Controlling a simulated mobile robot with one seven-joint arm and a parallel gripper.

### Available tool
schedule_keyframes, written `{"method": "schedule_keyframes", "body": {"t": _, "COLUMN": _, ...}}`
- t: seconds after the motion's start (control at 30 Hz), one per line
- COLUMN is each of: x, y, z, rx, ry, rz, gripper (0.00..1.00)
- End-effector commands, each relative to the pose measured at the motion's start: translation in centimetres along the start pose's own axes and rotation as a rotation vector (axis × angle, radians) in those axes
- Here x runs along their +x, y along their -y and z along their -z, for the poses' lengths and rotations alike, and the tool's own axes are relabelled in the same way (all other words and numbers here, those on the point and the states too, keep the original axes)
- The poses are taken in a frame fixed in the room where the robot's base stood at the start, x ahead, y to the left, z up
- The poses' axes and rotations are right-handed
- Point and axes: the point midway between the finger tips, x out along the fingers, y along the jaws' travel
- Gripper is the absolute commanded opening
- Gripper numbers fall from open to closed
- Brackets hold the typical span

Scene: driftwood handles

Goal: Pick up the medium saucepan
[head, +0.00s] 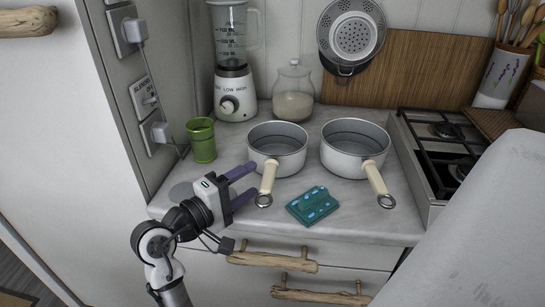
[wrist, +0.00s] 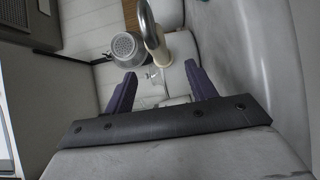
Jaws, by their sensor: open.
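Two pale metal saucepans with cream handles stand upright on the counter in the head view. The left saucepan (head: 262,160) looks a little smaller than the right saucepan (head: 345,166); which one counts as medium I cannot tell. Both handles point toward the front edge and end in metal rings. My gripper (head: 254,180) is open and empty, its two purple fingers pointing right, just left of the left saucepan's handle. I cannot tell if they touch. In the wrist view my gripper (wrist: 161,72) has its fingers spread, with a pale curved shape beyond them that I cannot identify.
A teal patterned cloth or pad (head: 313,206) lies between the handles. A green cup (head: 202,141), blender (head: 234,85) and glass jar (head: 293,95) stand behind. A gas stove (head: 446,143) is at right. A colander (head: 352,36) hangs on the wall.

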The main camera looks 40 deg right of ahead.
Motion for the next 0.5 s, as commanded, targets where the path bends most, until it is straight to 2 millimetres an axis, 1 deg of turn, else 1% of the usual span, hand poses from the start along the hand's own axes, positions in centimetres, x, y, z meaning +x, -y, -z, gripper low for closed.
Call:
{"method": "schedule_keyframes", "body": {"t": 0.03, "x": 0.9, "y": -0.2, "z": 0.0, "rx": -0.001, "ry": 0.003, "rz": 0.000, "gripper": 0.56}}
{"method": "schedule_keyframes", "body": {"t": 0.1, "x": 1.8, "y": -0.1, "z": 0.0, "rx": 0.000, "ry": 0.002, "rz": -0.001, "gripper": 0.56}}
{"method": "schedule_keyframes", "body": {"t": 0.27, "x": 2.8, "y": -0.1, "z": 0.1, "rx": 0.001, "ry": -0.001, "rz": -0.001, "gripper": 0.56}}
{"method": "schedule_keyframes", "body": {"t": 0.37, "x": 3.8, "y": 0.0, "z": 0.1, "rx": 0.001, "ry": 0.000, "rz": 0.000, "gripper": 0.56}}
{"method": "schedule_keyframes", "body": {"t": 0.5, "x": 6.1, "y": 0.2, "z": 0.3, "rx": 0.000, "ry": 0.001, "rz": 0.000, "gripper": 0.56}}
